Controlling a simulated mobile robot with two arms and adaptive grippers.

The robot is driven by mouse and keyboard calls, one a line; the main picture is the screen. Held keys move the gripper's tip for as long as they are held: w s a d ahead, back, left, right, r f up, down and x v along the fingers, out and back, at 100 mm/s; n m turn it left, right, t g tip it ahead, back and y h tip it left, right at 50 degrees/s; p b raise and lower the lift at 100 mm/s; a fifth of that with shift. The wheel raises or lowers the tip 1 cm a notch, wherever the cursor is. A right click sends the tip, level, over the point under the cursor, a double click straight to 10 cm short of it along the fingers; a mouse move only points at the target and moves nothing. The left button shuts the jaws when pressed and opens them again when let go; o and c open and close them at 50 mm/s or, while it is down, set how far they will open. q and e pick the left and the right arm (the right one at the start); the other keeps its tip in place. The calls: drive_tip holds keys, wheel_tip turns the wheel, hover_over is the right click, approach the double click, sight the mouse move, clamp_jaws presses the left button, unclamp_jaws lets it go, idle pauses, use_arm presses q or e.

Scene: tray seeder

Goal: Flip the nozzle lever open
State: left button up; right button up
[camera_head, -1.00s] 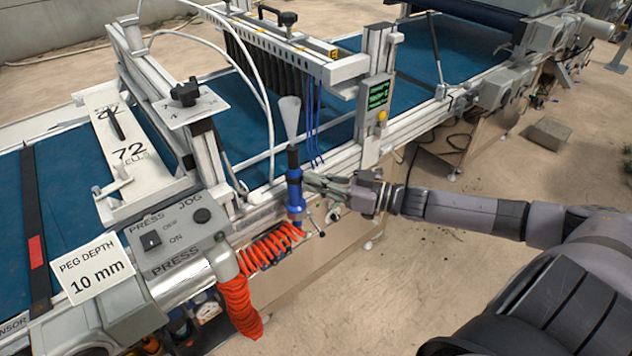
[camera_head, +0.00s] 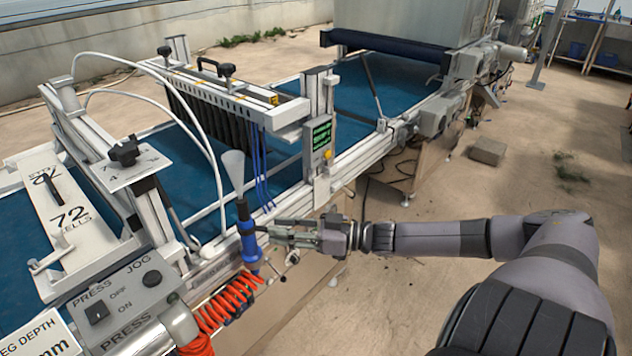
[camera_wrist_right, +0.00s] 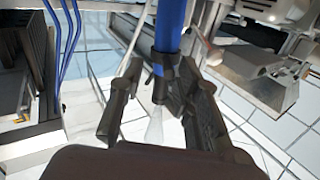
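The nozzle is a blue-bodied tool (camera_head: 249,246) with a black neck and a pale translucent cone (camera_head: 234,172), upright at the machine's near side. A thin lever with a round tip (camera_head: 292,258) sticks out from it low on the right; a round-tipped lever (camera_wrist_right: 213,54) also shows beside the blue body (camera_wrist_right: 170,28) in the right wrist view. My right gripper (camera_head: 268,229) is level with the nozzle's upper blue part. In the wrist view its fingers (camera_wrist_right: 158,80) are apart, with the nozzle between or just beyond them; contact is unclear. My left gripper is out of view.
A coiled orange hose (camera_head: 222,305) hangs below the nozzle. The machine's rail (camera_head: 350,158), a green display box (camera_head: 319,138) and blue tubes (camera_head: 262,170) stand close behind the gripper. A grey block (camera_head: 487,151) lies on open floor at the right.

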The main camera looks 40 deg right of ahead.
drive_tip(key=v, duration=0.9)
idle(0.8)
